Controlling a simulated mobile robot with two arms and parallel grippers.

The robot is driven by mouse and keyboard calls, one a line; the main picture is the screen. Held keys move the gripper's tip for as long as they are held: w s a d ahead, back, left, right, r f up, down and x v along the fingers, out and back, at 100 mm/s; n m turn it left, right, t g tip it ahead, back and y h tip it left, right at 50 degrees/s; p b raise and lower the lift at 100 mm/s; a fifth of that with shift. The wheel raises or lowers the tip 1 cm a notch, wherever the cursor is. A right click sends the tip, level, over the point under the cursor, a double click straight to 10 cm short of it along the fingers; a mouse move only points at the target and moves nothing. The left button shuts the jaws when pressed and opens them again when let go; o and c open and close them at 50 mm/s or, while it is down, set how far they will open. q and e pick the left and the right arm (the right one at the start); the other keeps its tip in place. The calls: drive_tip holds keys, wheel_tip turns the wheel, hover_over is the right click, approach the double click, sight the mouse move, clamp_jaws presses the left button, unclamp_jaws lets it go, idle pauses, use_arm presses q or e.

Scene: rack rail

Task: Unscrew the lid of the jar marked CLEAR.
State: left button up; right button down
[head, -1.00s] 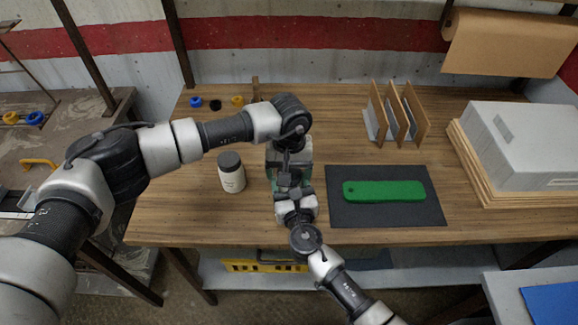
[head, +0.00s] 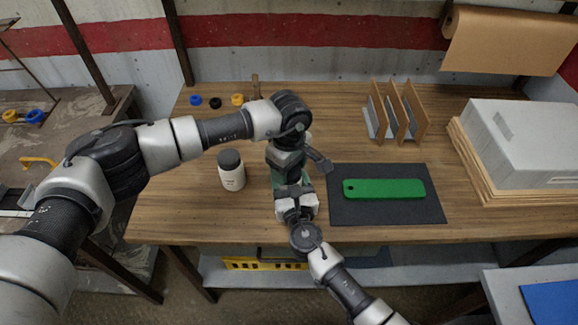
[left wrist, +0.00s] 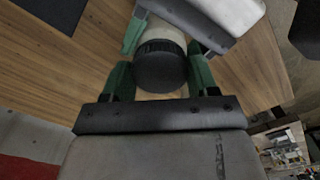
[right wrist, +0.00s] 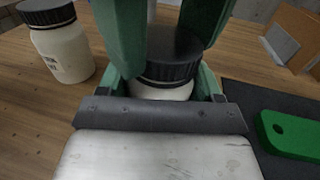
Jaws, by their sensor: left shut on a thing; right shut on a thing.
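A white jar (right wrist: 160,91) with a black ribbed lid (right wrist: 172,55) stands upright between my two grippers. The lid also shows in the left wrist view (left wrist: 160,66). Its label is hidden, so I cannot read its marking. My left gripper (left wrist: 160,80) points down from above and is shut on the lid, a green finger on each side. My right gripper (right wrist: 163,86) comes in level from the front and is shut on the jar's body below the lid. In the head view my arms hide this jar.
A second white jar (head: 231,172) with a dark lid stands to the left; its label is too small to read. A dark mat (head: 390,212) with a green bar (head: 384,189) lies close on the right. An upright rack (head: 395,115) and small rings (head: 237,100) stand behind.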

idle(0.3)
use_arm(q)
drive_tip(key=o, duration=1)
wheel_tip(320, 180, up, 4)
drive_tip(key=shift+r, duration=0.3)
drive_tip(key=shift+c, duration=0.4)
drive_tip(key=shift+d+r+m, duration=0.15)
drive_tip(key=shift+r+m, duration=0.15)
drive_tip(key=shift+r, duration=1.15)
drive_tip(key=shift+f, duration=3.8)
